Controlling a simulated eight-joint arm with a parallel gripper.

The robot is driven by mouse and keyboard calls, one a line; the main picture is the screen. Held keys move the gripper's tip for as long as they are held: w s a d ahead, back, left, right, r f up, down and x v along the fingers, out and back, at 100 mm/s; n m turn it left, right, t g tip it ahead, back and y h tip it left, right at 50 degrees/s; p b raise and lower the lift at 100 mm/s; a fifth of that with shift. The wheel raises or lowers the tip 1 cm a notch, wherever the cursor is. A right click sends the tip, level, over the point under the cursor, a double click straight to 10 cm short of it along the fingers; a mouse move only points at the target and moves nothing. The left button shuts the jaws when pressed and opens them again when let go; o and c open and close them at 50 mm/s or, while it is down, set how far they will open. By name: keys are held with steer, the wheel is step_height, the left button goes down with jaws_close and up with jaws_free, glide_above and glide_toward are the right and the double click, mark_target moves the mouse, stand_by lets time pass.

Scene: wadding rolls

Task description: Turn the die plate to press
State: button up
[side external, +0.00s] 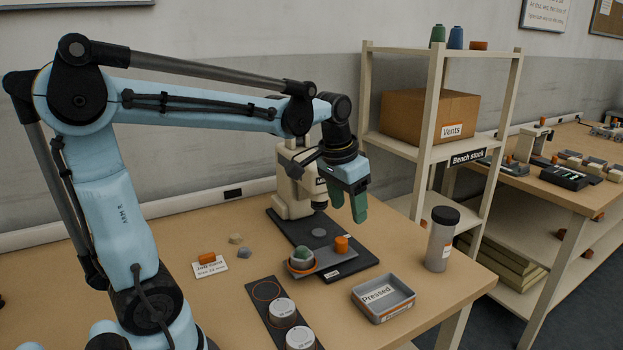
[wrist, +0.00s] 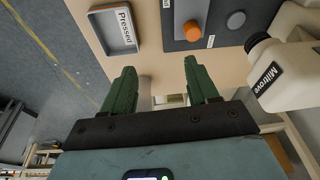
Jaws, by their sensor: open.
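The die plate (side external: 325,264) is a grey bar on the press's dark base (side external: 361,259). An orange knob (side external: 341,243) stands at its right end. A grey-green lump (side external: 302,254) sits in an orange-rimmed seat at its left end, out from under the press head (side external: 318,197). The knob also shows in the wrist view (wrist: 193,31), beyond my fingertips. My gripper (side external: 358,217) is open and empty, fingers pointing down, above the base and apart from the knob. Its green fingers show in the wrist view (wrist: 158,66). The press body (wrist: 285,72) is at right there.
A grey tray labelled Pressed (side external: 383,310) and a clear jar with black lid (side external: 440,245) stand to the right. A dark strip with labelled discs (side external: 283,308) lies in front. A card with an orange piece (side external: 207,258) and small lumps lie left. Shelving (side external: 433,130) stands behind.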

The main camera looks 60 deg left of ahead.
mark_target(341, 239)
steer(key=w+a+f+g, duration=0.2)
steer(key=w+a+g, duration=0.15)
steer(key=a, duration=0.35)
steer(key=shift+n+t+h, duration=0.3)
steer(key=shift+n+t, duration=0.05)
steer(key=shift+n, duration=0.05)
steer(key=f, duration=1.2)
steer(key=shift+w+a+f, duration=0.1)
steer(key=shift+w+a, duration=0.1)
steer(key=shift+w, duration=0.15)
steer(key=shift+c, duration=0.4)
jaws_close()
